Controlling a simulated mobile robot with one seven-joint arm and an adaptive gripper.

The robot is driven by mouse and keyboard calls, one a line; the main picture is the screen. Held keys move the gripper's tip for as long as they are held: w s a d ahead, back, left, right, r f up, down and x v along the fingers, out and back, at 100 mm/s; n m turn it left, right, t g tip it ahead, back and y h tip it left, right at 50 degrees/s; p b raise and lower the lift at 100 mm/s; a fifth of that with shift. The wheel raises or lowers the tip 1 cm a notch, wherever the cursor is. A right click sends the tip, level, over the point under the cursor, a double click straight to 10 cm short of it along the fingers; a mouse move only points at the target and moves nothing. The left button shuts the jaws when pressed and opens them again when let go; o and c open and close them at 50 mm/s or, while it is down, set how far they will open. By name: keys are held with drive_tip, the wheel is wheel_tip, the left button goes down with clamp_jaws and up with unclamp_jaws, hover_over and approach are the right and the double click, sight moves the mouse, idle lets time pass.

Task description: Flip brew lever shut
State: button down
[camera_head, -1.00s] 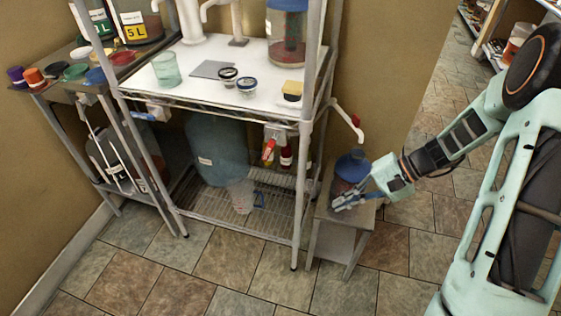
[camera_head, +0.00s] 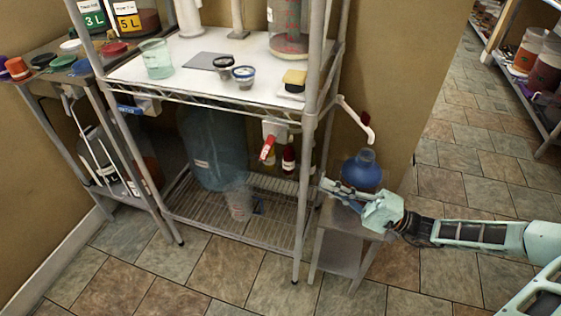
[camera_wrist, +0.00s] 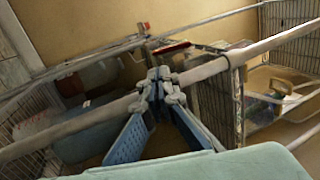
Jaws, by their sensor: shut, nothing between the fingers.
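A red lever (camera_head: 267,148) hangs from a white fitting (camera_head: 275,130) under the white shelf top, slanting down. A blue-handled lever (camera_head: 130,109) is on a similar fitting further left; I cannot tell which is the brew lever. A red bar-like piece (camera_wrist: 172,48), perhaps the red lever, shows beyond my fingers in the wrist view. My gripper (camera_head: 328,188) is at the rack's right front post, right of and lower than the red lever, apart from it. In the wrist view its blue fingers (camera_wrist: 165,82) meet at the tips, empty, with a metal rack post close behind them.
A blue-topped jug (camera_head: 362,170) stands on a small side stand (camera_head: 340,250) just behind my gripper. A large blue bottle (camera_head: 213,150) stands on the wire lower shelf. The tiled floor in front is clear.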

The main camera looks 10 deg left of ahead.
drive_tip(key=shift+w+d+r, duration=0.15)
drive_tip(key=shift+w+r, duration=0.05)
drive_tip(key=shift+r, duration=0.05)
drive_tip(key=b, duration=0.2)
approach(268, 146)
drive_tip(key=a, duration=0.6)
drive_tip(key=shift+w+a+f, duration=0.3)
drive_tip(key=shift+w+f, duration=0.05)
drive_tip(key=shift+w, duration=0.05)
drive_tip(key=shift+w+a+f+p, duration=0.1)
drive_tip(key=shift+a+f+p, duration=0.1)
drive_tip(key=shift+a+p, duration=0.7)
drive_tip(key=shift+d, duration=0.2)
